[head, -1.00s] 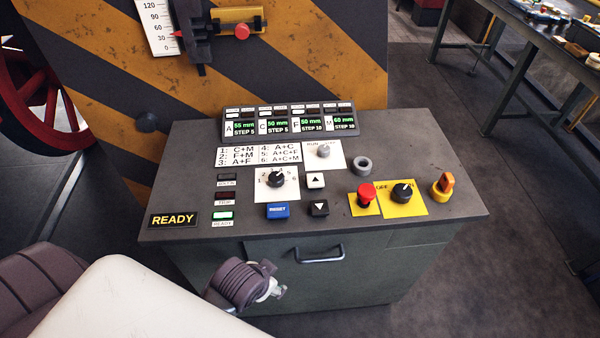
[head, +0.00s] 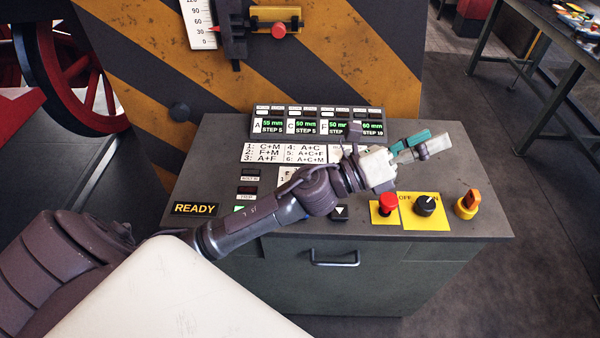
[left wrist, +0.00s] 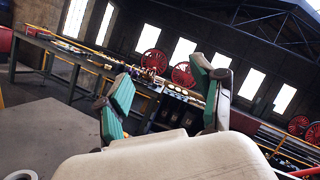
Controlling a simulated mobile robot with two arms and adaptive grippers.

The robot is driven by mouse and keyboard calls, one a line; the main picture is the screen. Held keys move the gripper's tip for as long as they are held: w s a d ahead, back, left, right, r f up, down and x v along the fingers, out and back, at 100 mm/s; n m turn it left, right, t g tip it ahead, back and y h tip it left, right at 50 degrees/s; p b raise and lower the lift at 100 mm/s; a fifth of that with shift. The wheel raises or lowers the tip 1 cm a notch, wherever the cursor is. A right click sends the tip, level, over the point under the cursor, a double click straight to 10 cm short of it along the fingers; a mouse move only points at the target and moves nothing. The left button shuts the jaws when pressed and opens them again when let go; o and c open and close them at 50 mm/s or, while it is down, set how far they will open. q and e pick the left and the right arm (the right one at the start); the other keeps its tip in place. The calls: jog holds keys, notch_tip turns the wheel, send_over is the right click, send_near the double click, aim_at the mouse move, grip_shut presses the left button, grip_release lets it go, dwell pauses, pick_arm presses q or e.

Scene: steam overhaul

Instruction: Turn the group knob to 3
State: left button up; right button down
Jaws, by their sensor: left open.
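The group knob is hidden behind my left forearm and wrist in the head view. Only a strip of its white dial plate (head: 285,173) shows, with part of a digit. My left gripper (head: 424,146) is over the right back part of the control desk, with teal finger pads, open and empty, pointing right. In the left wrist view the two open fingers (left wrist: 162,88) have nothing between them and face the hall. The group list (head: 262,152) on the desk shows 3: A+F. My right gripper is not in view.
The grey control desk (head: 480,215) carries a red mushroom button (head: 387,202), a black OFF/ON knob (head: 425,204) and an orange switch (head: 467,203) at the right. A READY sign (head: 195,209) is lit at the left. The display row (head: 320,122) stands at the back.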

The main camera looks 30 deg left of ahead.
pick_arm(q)
jog(key=s+d+m+g+h, duration=0.1)
jog(key=d+m+g+h, duration=0.2)
jog(key=m+g, duration=0.5)
jog(key=m+g+y, duration=0.8)
jog(key=m+y, duration=1)
jog(key=m, duration=0.3)
send_near(300, 173)
notch_tip(300, 173, down, 9)
jog(key=p, duration=0.4)
jog(key=shift+s+f, duration=0.2)
jog(key=shift+c, duration=0.2)
